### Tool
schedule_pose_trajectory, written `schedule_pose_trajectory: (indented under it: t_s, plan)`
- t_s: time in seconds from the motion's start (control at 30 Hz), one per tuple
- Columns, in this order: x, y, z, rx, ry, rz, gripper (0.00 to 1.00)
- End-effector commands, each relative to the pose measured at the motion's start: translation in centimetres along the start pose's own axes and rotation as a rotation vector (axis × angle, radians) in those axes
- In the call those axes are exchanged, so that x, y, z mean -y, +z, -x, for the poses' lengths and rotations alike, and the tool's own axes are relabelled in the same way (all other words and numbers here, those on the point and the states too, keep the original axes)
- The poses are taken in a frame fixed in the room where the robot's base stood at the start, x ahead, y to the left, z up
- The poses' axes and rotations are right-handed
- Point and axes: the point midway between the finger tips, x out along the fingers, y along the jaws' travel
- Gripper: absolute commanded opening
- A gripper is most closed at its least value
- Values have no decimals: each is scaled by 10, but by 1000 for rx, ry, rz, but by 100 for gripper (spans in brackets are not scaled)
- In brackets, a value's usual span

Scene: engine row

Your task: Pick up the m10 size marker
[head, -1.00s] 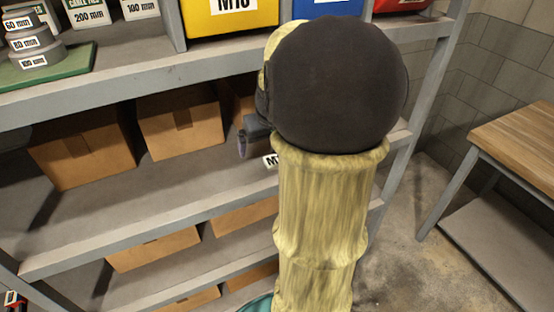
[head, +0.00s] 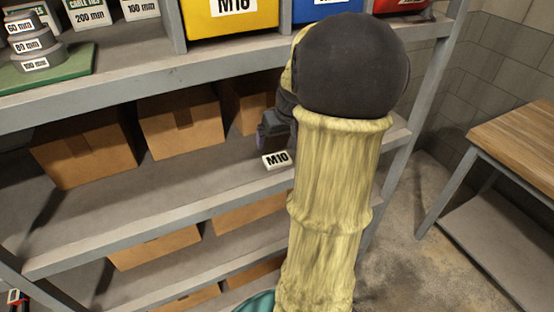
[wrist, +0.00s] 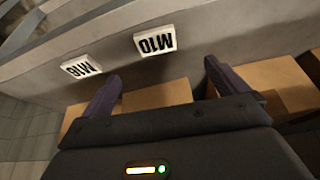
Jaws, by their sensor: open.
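The M10 size marker (head: 276,159) is a small white block with black letters, lying near the front edge of the middle shelf. In the wrist view the M10 marker (wrist: 155,40) appears upside down, beyond the fingertips and between their lines. My gripper (wrist: 162,71) is open and empty, its two dark fingers apart and not touching the marker. In the head view my gripper (head: 272,130) is partly hidden by my arm, just above and behind the marker.
A second white marker (wrist: 82,67), seemingly M16, lies left of M10 in the wrist view; my arm hides it in the head view. Cardboard boxes (head: 182,122) stand behind on the same shelf. The upper shelf (head: 130,75) passes above. A wooden table (head: 520,140) stands right.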

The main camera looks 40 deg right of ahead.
Motion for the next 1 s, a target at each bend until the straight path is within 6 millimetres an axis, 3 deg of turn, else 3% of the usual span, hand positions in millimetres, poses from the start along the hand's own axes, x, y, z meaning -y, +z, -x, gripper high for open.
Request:
schedule_pose_trajectory:
  t_s: [0.4, 0.83, 1.0]
  plan:
    - [0, 0, -65, 2, -2, 1, 98]
    - [-1, 0, -71, 0, 0, 0, 98]
    - [-4, 0, -84, 3, -2, -1, 98]
